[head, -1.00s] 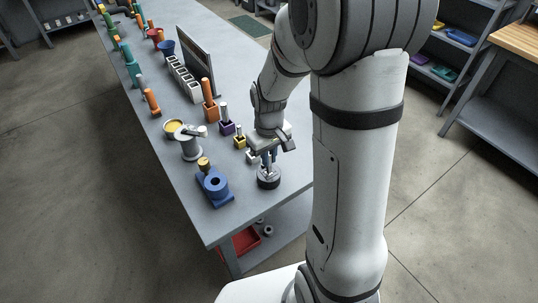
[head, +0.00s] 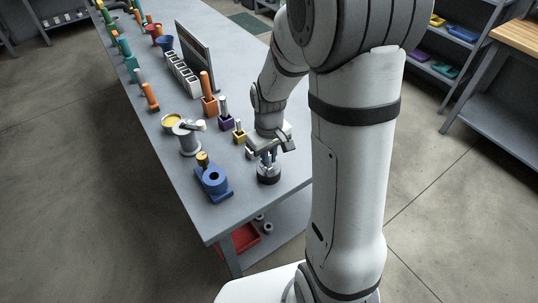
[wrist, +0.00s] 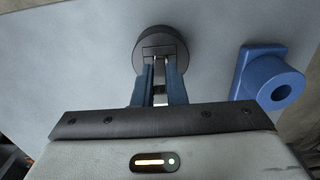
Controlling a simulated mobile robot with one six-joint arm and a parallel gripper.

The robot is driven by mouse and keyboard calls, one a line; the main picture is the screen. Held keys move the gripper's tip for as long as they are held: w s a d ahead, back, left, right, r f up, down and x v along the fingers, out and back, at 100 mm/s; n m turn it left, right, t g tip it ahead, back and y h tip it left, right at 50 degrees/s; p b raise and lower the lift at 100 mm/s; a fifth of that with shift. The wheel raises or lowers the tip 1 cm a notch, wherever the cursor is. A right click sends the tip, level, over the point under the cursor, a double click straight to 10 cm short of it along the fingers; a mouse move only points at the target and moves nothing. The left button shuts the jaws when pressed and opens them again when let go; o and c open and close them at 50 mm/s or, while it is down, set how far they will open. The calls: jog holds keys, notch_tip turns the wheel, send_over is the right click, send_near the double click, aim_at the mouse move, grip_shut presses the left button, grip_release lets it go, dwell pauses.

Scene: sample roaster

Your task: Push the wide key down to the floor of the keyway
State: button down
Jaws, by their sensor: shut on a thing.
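A dark round hub (wrist: 182,34) stands on the grey bench top near its front right edge. In the head view the hub (head: 268,176) is directly below my gripper (head: 268,160). In the wrist view a rectangular slot shows in the hub's near face, in front of the fingertips. My gripper (wrist: 160,80) is shut on a narrow metallic piece, the wide key (wrist: 160,94), which shows between the blue fingers. The key's lower end is hidden, so I cannot tell how deep it sits in the keyway.
A grey spool-like stand (head: 188,140) and small coloured holders (head: 226,125) stand farther back. The bench front corner is close; bench space between is clear.

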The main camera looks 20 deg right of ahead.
jog(key=shift+f, duration=0.25)
jog(key=c, duration=1.4)
grip_release()
jog(key=shift+r, duration=3.9)
jog(key=shift+s+r, duration=0.2)
jog(key=shift+r, duration=0.05)
jog(key=s+r+m+t, duration=0.1)
jog(key=s+r, duration=0.1)
jog(key=s, duration=0.2)
jog(key=s+r+m, duration=0.1)
jog(key=s+r, duration=0.1)
jog(key=s, duration=0.3)
jog(key=s+r+m+t, duration=0.1)
jog(key=s+r, duration=0.2)
jog(key=s, duration=0.1)
jog(key=shift+s+m+t, duration=0.3)
jog(key=shift+m, duration=0.1)
